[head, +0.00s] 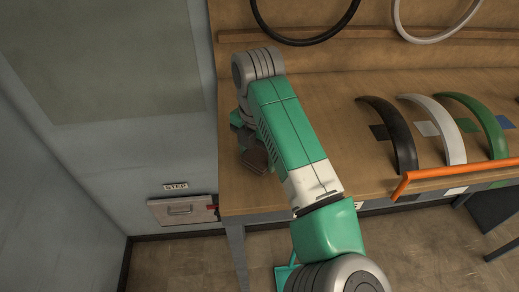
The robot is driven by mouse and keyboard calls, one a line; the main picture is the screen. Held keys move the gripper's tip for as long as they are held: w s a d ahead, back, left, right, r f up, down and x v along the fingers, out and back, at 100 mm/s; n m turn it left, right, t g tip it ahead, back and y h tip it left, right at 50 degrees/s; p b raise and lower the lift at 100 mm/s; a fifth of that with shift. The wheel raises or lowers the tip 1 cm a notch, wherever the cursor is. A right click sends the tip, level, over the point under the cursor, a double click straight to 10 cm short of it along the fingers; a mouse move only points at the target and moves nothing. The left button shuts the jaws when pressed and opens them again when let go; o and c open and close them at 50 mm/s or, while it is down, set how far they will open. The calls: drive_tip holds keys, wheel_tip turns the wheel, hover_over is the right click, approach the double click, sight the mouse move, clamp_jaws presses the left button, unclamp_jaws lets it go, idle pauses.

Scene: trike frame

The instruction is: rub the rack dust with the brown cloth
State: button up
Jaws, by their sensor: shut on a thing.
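My gripper (248,144) is at the left end of the wooden bench, partly covered by my green and white arm. It is shut on a brown thing (256,160), which looks like the brown cloth, low over or touching the bench top; I cannot tell which. No dust on a rack can be made out, and my arm hides part of the bench.
Black (401,139), white (450,137) and green (490,130) curved fenders stand on the bench (340,105) to the right. An orange bar (455,172) runs along its front edge. Two rings, black (303,42) and white (430,40), hang behind. Bench between arm and fenders is clear.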

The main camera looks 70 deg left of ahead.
drive_tip(key=shift+w+r+p, duration=0.25)
drive_tip(key=shift+r+p, duration=0.1)
drive_tip(key=shift+r, duration=0.8)
wheel_tip(320, 180, up, 5)
drive_tip(key=p, duration=0.4)
drive_tip(key=shift+p, duration=0.4)
